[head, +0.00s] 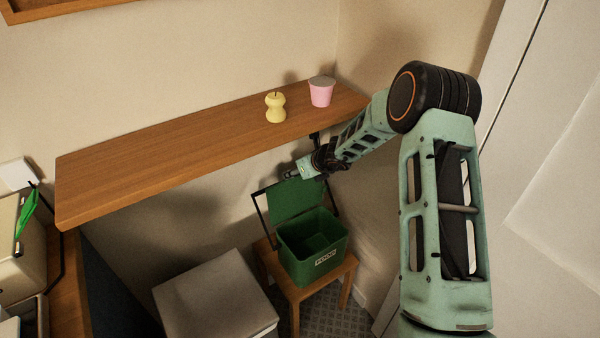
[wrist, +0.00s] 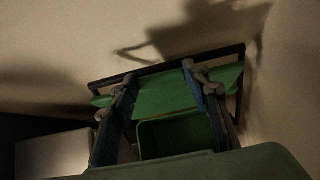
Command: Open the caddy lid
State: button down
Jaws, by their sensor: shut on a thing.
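The green caddy (head: 312,252) stands on a small wooden stool, with a white label on its front. Its lid (head: 296,199) is raised and tilted back, and the dark interior shows. A black handle (head: 261,212) frames the lid. My gripper (head: 291,175) is at the lid's upper edge, shut on the lid. In the wrist view, the lid (wrist: 165,97) shows between my fingers (wrist: 163,90), with the open caddy (wrist: 175,137) below. The exact finger contact is hard to make out.
A wooden shelf (head: 170,150) runs above and behind the caddy, close to my arm. A white box (head: 215,300) stands left of the stool (head: 320,290). Walls close in behind and right.

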jog(key=shift+w+a+r, duration=0.3)
jog(key=shift+w+r, duration=0.05)
jog(key=shift+r, duration=0.15)
jog(key=c, duration=1.4)
grip_release()
jog(key=shift+o, duration=1.2)
jog(key=shift+s, duration=0.15)
jog(key=shift+o, duration=0.4)
jog(key=shift+d+f, duration=0.15)
jog(key=shift+f, duration=0.05)
jog(key=shift+s, duration=0.1)
jog(key=s+d+r, duration=0.2)
jog(key=s+d, duration=0.6)
jog(key=s, duration=0.3)
jog(key=shift+s, duration=0.3)
